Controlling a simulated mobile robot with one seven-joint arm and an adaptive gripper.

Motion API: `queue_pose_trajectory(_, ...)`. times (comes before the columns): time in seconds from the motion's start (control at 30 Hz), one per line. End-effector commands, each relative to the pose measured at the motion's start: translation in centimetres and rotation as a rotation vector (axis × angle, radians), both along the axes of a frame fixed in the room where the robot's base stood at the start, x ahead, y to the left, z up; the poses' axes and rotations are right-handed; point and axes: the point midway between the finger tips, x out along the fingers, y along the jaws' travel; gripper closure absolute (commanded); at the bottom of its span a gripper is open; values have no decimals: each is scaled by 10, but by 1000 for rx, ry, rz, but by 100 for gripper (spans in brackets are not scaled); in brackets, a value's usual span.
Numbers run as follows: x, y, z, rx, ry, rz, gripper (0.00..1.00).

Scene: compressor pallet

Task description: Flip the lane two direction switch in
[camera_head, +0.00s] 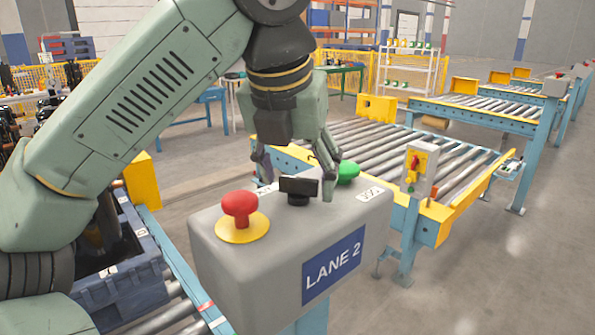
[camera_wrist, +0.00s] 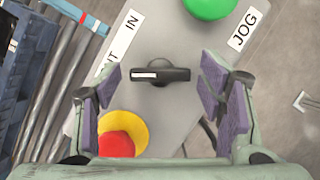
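The lane two control box (camera_head: 290,250) is grey with a blue "LANE 2" sign (camera_head: 333,266). The black direction switch (camera_head: 298,188) sits on its top. In the wrist view the switch handle (camera_wrist: 172,76) lies crosswise, its white-marked end pointing left. The "IN" label (camera_wrist: 132,21) is up and left of it; a label ending in "T" (camera_wrist: 110,58), partly hidden by a finger, is closer to the left. My gripper (camera_head: 297,172) is open, its fingers apart on either side of the switch, also in the wrist view (camera_wrist: 160,92). I see no contact with the handle.
A red mushroom button (camera_head: 240,207) on a yellow base is at the box's left. A green button (camera_head: 347,172) by the "JOG" label (camera_wrist: 243,28) is near my right finger. A dark blue crate (camera_head: 120,285) is at lower left. A roller conveyor (camera_head: 400,155) stands behind.

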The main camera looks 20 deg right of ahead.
Motion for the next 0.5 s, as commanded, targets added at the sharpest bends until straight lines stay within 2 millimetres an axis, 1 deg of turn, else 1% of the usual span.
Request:
queue_pose_trajectory(0.03,0,0,0,0,0,0,43)
queue_pose_trajectory(0.07,0,0,0,0,0,0,45)
queue_pose_trajectory(0.5,0,0,0,0,0,0,74)
